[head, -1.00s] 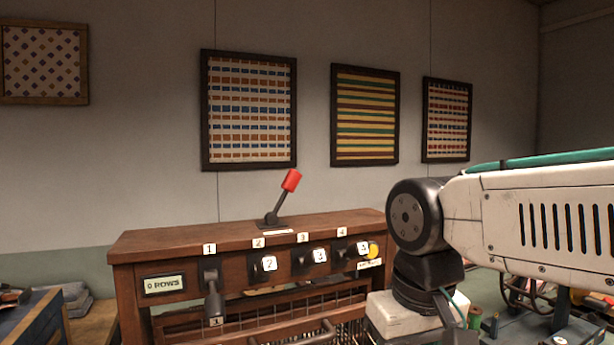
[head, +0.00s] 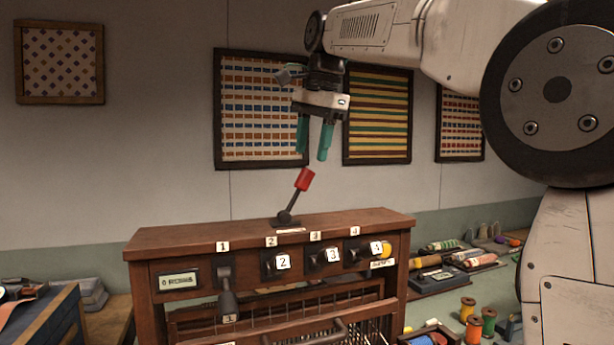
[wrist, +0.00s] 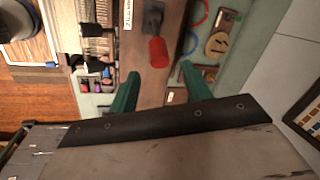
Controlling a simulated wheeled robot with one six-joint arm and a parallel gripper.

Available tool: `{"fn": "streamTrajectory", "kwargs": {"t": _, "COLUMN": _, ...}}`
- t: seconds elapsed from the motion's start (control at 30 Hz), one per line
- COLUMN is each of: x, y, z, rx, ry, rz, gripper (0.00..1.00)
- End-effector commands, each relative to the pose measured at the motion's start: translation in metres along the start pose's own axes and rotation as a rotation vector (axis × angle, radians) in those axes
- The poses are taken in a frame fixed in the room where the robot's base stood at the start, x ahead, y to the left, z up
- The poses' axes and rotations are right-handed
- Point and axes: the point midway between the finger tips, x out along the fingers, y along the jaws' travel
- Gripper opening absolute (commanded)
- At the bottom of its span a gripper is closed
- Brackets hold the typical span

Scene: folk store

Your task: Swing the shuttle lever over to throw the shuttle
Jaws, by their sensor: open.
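The shuttle lever (head: 303,180) has a red grip on a dark stem and stands on top of the wooden loom (head: 350,225), leaning to the right. My gripper (head: 314,155) has green fingers pointing down, open and empty, just above the red grip and apart from it. In the wrist view the red grip (wrist: 158,52) lies ahead of the gap between the two open green fingers (wrist: 160,82). The lever's base plate carries a small label that I cannot read.
The loom's front has several numbered levers; lever 1 (head: 226,295) hangs down. A row display (head: 178,281) is at its left and a yellow button (head: 386,249) at its right. Thread spools (head: 488,322) stand on the right bench. Framed weavings (head: 60,62) hang behind.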

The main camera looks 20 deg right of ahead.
Motion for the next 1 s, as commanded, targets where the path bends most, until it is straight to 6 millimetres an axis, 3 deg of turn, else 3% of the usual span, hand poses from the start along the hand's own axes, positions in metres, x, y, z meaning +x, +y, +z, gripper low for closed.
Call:
{"fn": "streamTrajectory", "kwargs": {"t": 0.4, "x": 0.06, "y": 0.001, "z": 0.001, "rx": -0.003, "ry": 0.0, "rz": 0.001, "gripper": 0.49}}
{"fn": "streamTrajectory", "kwargs": {"t": 0.77, "x": 0.068, "y": 0.001, "z": 0.001, "rx": -0.004, "ry": 0.001, "rz": -0.001, "gripper": 0.49}}
{"fn": "streamTrajectory", "kwargs": {"t": 0.97, "x": 0.068, "y": 0.001, "z": 0.0, "rx": -0.004, "ry": 0.001, "rz": -0.001, "gripper": 0.0}}
{"fn": "streamTrajectory", "kwargs": {"t": 1.0, "x": 0.068, "y": 0.001, "z": 0.0, "rx": -0.004, "ry": 0.001, "rz": -0.001, "gripper": 0.0}}
